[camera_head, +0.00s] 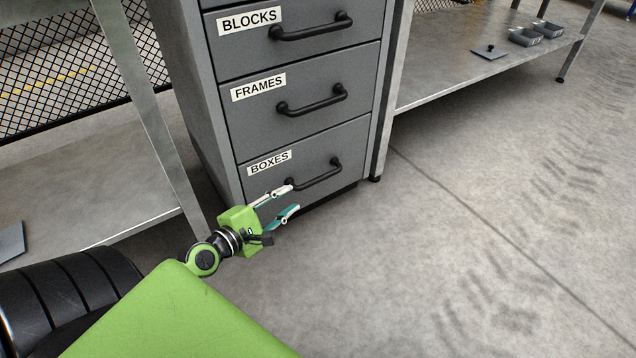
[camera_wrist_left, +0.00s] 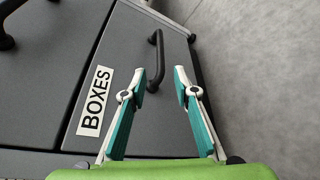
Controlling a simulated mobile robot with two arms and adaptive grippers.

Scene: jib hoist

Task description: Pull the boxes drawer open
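The boxes drawer (camera_head: 306,153) is the lowest labelled drawer of a grey cabinet and is shut, flush with the drawers above. Its black bar handle (camera_head: 315,177) shows at the right of its label; in the left wrist view the handle (camera_wrist_left: 155,61) lies ahead of the fingertips. My left gripper (camera_head: 294,198) is open and empty in front of the drawer's lower part. In the left wrist view its teal-padded fingers (camera_wrist_left: 160,82) are spread, with the handle's near end close to the left fingertip; I cannot tell whether they touch. My right gripper is not in view.
The frames drawer (camera_head: 299,97) and blocks drawer (camera_head: 290,35) above are shut. A metal bench leg (camera_head: 155,130) stands at the left. A bench with a low shelf (camera_head: 480,66) stands at the right. The floor (camera_head: 430,260) at right front is clear.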

